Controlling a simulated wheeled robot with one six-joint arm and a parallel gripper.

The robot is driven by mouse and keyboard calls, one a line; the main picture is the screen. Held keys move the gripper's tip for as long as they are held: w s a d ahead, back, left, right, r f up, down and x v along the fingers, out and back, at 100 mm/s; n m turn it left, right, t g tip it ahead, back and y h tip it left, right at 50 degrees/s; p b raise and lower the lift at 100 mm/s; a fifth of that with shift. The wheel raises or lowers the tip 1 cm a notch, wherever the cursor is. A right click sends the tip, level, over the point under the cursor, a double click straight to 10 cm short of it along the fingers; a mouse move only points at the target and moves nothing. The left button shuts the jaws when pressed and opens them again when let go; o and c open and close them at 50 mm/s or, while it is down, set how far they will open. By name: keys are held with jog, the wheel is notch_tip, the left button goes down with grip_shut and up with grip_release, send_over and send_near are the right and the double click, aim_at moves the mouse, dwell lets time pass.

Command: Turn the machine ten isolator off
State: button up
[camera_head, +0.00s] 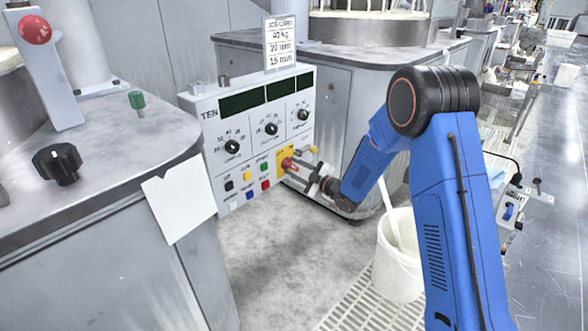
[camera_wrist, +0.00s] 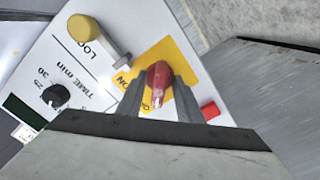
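The machine ten isolator is a red handle (camera_head: 289,164) on a yellow plate (camera_head: 281,156), at the lower right of the white panel marked TEN (camera_head: 210,101). In the wrist view, the red handle (camera_wrist: 159,80) stands between the fingers of my gripper (camera_wrist: 160,92), with its long side running along them. The fingertips appear to touch its two sides. The yellow plate (camera_wrist: 184,62) shows the word ON at its left, and lettering near the left finger is partly hidden. In the head view, my gripper (camera_head: 293,169) reaches the handle from the right.
A yellow-capped grey lever (camera_wrist: 85,28) stands close beside the plate, by lettering starting LOC. A red button (camera_wrist: 209,110) is near the right finger. Black dials (camera_head: 271,129) and coloured buttons sit left of the isolator. A white bucket (camera_head: 397,275) stands below my arm.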

jog(key=v, duration=1.7)
jog(key=shift+d, duration=0.15)
jog(key=s+d+r+m+h, duration=0.4)
jog(key=d+r+m+h, duration=0.15)
jog(key=d, duration=0.35)
jog(key=s+d+r+m+h, duration=0.45)
jog(key=d+r+h, duration=0.25)
jog(key=d, duration=0.3)
jog(key=s+d+r+m+g+h, duration=0.1)
jog(key=s+d+m+g, duration=0.2)
jog(key=s, duration=3)
jog(key=m+g, duration=0.3)
jog(key=m, duration=0.3)
jog(key=shift+s+d+r+m+h, duration=0.15)
jog(key=shift+s+d+m+h, duration=0.15)
jog(key=shift+s+h, duration=0.1)
